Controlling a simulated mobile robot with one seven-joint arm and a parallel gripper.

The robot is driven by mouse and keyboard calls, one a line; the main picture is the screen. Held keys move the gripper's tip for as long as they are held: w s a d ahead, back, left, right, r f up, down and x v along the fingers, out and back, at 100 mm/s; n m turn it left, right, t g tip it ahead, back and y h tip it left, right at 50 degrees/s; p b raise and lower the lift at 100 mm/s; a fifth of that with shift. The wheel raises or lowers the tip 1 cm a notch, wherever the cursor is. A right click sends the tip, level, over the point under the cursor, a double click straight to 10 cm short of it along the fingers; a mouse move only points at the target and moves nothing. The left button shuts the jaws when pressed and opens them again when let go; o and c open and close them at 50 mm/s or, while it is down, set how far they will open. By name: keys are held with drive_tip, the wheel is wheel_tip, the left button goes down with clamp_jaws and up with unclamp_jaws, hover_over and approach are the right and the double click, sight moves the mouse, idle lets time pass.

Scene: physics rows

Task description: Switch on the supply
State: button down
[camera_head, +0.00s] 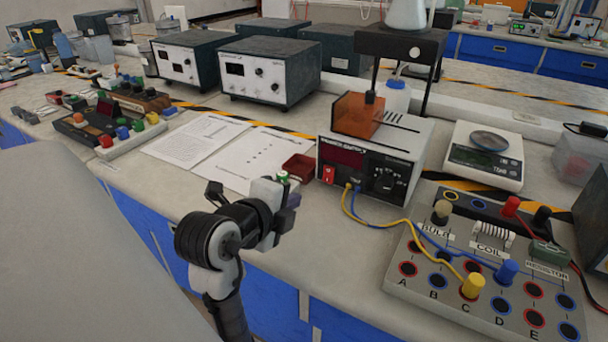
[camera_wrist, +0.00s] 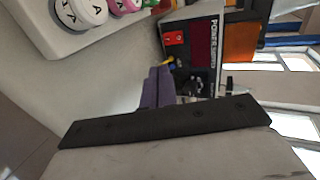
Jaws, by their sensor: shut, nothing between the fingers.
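The power supply (camera_head: 372,155) is a grey and white box on the bench. Its front has a dark red display (camera_head: 342,155), a red switch (camera_head: 328,174) and a black panel with knobs. A yellow and a blue lead are plugged in at its lower front. My gripper (camera_head: 291,198) is shut and empty, in front and to the left of the supply. In the wrist view its purple fingertips (camera_wrist: 157,86) are together, with the supply (camera_wrist: 212,60) and the red switch (camera_wrist: 174,38) beyond them. I cannot tell the switch's position. The display shows no lit digits.
An orange transparent block (camera_head: 358,115) sits on the supply. A small red tray (camera_head: 298,168) and papers (camera_head: 195,139) lie to its left. The lead board (camera_head: 400,280) with yellow and blue plugs stands at front right. A balance (camera_head: 486,155) is behind it.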

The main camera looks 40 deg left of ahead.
sight(327, 182)
drive_tip(key=x, duration=0.4)
drive_tip(key=p+x, duration=0.1)
drive_tip(key=x, duration=0.3)
drive_tip(key=r+x, duration=0.1)
drive_tip(key=x, duration=0.3)
drive_tip(key=shift+w+f+p, duration=0.1)
drive_tip(key=shift+w+p, duration=0.25)
drive_tip(key=shift+w, duration=0.3)
